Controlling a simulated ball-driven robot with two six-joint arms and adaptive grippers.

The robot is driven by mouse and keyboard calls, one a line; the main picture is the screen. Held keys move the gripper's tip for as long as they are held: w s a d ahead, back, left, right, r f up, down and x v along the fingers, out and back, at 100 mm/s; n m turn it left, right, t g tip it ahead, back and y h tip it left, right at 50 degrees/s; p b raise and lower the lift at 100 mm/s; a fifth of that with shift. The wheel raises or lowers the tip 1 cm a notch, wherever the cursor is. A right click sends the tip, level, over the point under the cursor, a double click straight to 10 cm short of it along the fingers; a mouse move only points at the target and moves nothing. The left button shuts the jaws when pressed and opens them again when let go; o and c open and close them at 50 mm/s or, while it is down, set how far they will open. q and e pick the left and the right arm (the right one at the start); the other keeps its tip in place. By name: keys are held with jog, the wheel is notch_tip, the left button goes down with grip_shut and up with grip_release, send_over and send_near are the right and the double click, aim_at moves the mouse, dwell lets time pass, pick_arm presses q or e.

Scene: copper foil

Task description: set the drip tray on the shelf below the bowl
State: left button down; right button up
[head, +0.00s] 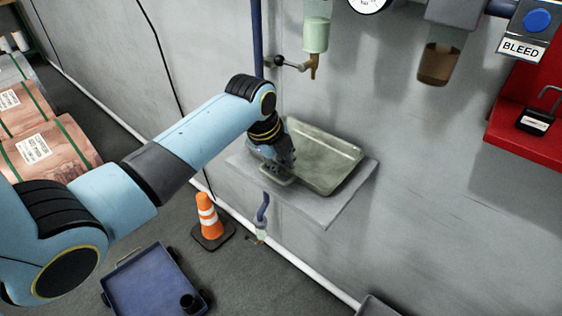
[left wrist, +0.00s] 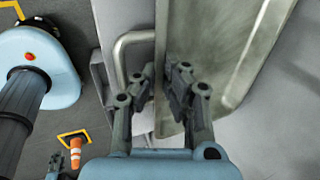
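The drip tray (head: 325,155) is a shallow, dull metal pan on the grey wall shelf (head: 322,213). It appears to rest there, but its underside is hidden. My left gripper (head: 278,168) is at its left end. In the left wrist view, my left gripper's fingers (left wrist: 160,88) are drawn in on both sides of the tray's side wall (left wrist: 172,40), next to its bent handle (left wrist: 121,50). A bowl with pale green liquid (head: 315,36) hangs above the tray, with a brass drain below it.
A second bowl with brown liquid (head: 436,64) hangs to the right. A red shelf (head: 520,139) juts from the wall at right. An orange cone (head: 207,214) and a blue cart (head: 150,283) stand on the floor below. Copper-coloured stacks (head: 58,148) are at left.

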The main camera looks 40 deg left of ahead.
pick_arm(q)
jog(key=c, duration=1.5)
grip_release()
jog(key=v, duration=1.2)
jog(key=shift+p, duration=0.4)
